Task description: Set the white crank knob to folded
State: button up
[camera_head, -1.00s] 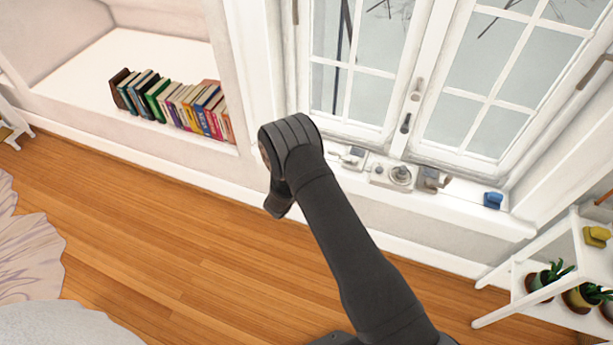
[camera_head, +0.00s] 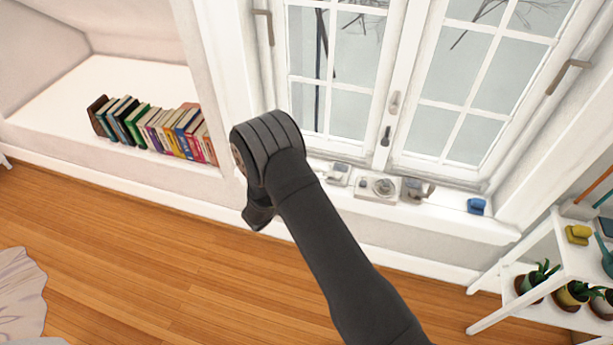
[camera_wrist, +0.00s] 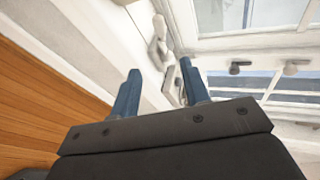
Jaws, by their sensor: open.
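Small pale fittings stand in a row on the window sill in the head view. One is a whitish plate with a round knob (camera_head: 377,186); a smaller light fitting (camera_head: 338,173) is left of it and a grey-brown one (camera_head: 413,190) right of it. I cannot tell surely which is the white crank knob, or its setting. In the wrist view a white lever-like fitting (camera_wrist: 158,38) lies beyond the fingers. My gripper (camera_wrist: 159,66) is open, its two blue fingers apart with nothing held. The head view does not show the fingertips clearly.
A blue block (camera_head: 476,206) sits at the sill's right end. The window (camera_head: 435,130) rises behind the sill. Books (camera_head: 155,128) fill part of the left alcove. A white shelf (camera_head: 565,262) with potted plants stands at right. Wooden floor (camera_head: 110,230) is open at left.

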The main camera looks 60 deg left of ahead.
notch_tip(320, 180, up, 8)
jog(key=w+n+g, duration=0.2)
jog(key=g, duration=0.3)
jog(key=shift+h, duration=0.4)
jog(key=x, duration=1.7)
jog(key=shift+s+a+f, duration=0.1)
jog(key=shift+a, duration=0.05)
jog(key=shift+c, duration=0.4)
grip_shut()
jog(key=shift+s+a+f+n+t+h, duration=0.15)
jog(key=shift+f+n+t+h, duration=0.2)
jog(key=shift+n+t+h, duration=0.3)
jog(key=shift+o, duration=0.4)
grip_release()
